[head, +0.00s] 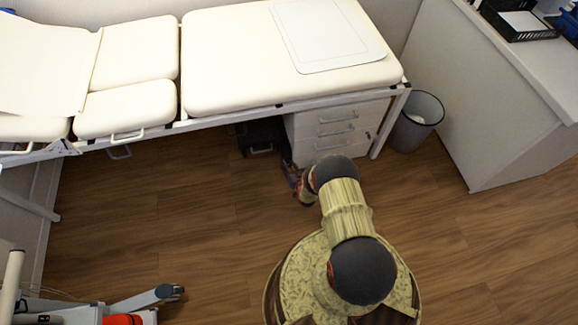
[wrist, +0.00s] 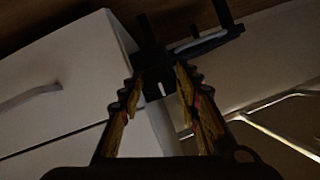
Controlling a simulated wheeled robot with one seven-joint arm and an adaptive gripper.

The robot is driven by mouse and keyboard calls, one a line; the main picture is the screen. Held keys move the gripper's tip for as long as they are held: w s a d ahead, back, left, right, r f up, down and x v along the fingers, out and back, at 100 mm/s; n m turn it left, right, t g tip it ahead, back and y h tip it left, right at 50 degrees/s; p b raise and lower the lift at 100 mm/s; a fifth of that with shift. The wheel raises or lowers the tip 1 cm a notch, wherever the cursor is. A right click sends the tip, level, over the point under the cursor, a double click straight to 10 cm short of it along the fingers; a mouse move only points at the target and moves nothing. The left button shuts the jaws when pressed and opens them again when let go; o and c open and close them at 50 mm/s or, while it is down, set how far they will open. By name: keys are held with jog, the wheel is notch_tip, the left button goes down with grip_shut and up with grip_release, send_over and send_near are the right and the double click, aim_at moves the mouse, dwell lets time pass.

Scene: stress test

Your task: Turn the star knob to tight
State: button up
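I cannot make out a star knob for certain in either view. In the wrist view a dark upright fitting with a side bar (wrist: 208,42) lies just beyond and between my fingertips; its exact shape is lost in shadow. My gripper (wrist: 158,75) has its two wood-patterned fingers apart, with a gap between the tips. I cannot tell whether either finger touches the dark fitting. In the head view my gripper (head: 303,190) is small and partly hidden by my arm, low in front of the white drawer unit under the examination couch.
The couch (head: 240,60) spans the back, with a white drawer unit (head: 305,145) under it. A grey bin (head: 418,115) stands right of it, beside a white counter (head: 480,90). A wheeled stand (head: 140,305) is at the lower left. The wooden floor between is clear.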

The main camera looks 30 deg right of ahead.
jog(key=o, duration=0.3)
jog(key=v, duration=1.2)
dwell(0.5)
